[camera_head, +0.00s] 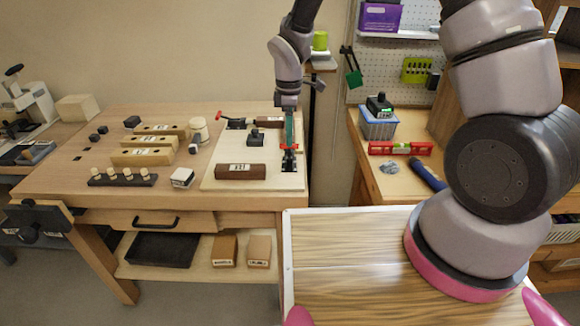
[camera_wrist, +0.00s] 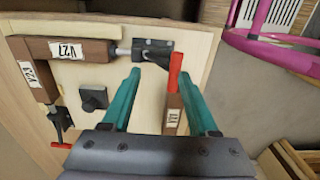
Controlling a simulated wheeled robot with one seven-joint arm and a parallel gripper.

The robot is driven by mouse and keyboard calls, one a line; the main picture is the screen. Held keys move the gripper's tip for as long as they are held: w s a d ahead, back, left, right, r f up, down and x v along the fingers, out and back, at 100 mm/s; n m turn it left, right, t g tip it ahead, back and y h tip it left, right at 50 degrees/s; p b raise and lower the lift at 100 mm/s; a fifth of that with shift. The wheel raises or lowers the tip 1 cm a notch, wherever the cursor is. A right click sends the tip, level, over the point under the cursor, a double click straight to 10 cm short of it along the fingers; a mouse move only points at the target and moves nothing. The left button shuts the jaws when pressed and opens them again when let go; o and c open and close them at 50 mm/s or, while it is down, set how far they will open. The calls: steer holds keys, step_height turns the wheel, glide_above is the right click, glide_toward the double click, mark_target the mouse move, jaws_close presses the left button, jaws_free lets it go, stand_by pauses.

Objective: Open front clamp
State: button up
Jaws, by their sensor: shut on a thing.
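The front clamp (camera_head: 289,166) is a dark toggle clamp at the right edge of the pale board. In the wrist view the clamp (camera_wrist: 152,48) has its spindle tip pointing at the end of a brown block labelled V27 (camera_wrist: 85,50). Its red handle (camera_wrist: 175,70) lies between my teal fingers, closer to the right one. My gripper (camera_head: 289,143) points down over the clamp and is shut on the handle; it shows in the wrist view too (camera_wrist: 161,77).
A second red-handled clamp (camera_head: 233,122) sits at the board's back. A brown block (camera_head: 240,171) lies at the board's front, and a small black block (camera_head: 256,138) near its middle.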

steer(key=shift+w, duration=0.2)
steer(key=o, duration=0.3)
steer(key=shift+w, duration=0.45)
steer(key=shift+o, duration=0.5)
steer(key=shift+w, duration=0.15)
steer(key=shift+o, duration=1.2)
steer(key=shift+w, duration=0.15)
steer(key=shift+o, duration=1.4)
step_height(320, 180, up, 7)
